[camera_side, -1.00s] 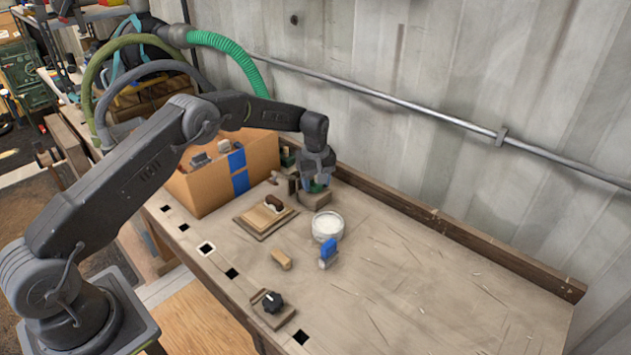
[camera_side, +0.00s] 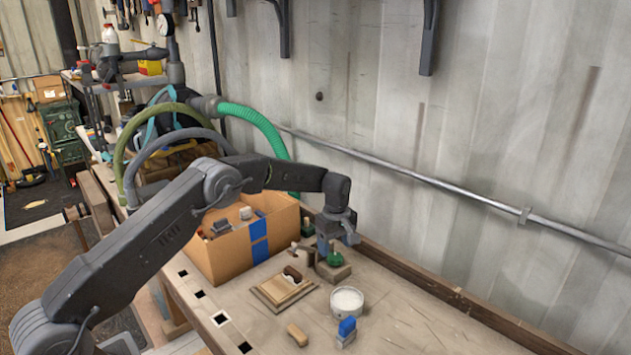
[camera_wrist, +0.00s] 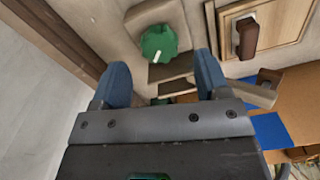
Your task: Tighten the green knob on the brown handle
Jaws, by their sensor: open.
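A round green knob (camera_wrist: 158,43) with a white mark sits on a pale block in the wrist view. In the side view the knob (camera_side: 335,259) is on its block (camera_side: 330,271), right of the cardboard box. A dark brown handle (camera_wrist: 248,38) is fixed to a light wooden board (camera_wrist: 287,15), apart from the knob; the side view also shows the handle (camera_side: 292,273). My gripper (camera_wrist: 160,68) is open and empty, its blue fingers apart. In the side view my gripper (camera_side: 337,243) is just above the knob, with a gap.
A cardboard box (camera_side: 228,255) with blue tape holds several items, left of the block. A white tub (camera_side: 346,303), a blue-topped item (camera_side: 346,329) and a tan block (camera_side: 297,335) stand nearer the front. Another green-topped piece (camera_side: 307,228) is behind my gripper. A wooden rail (camera_side: 440,290) edges the bench.

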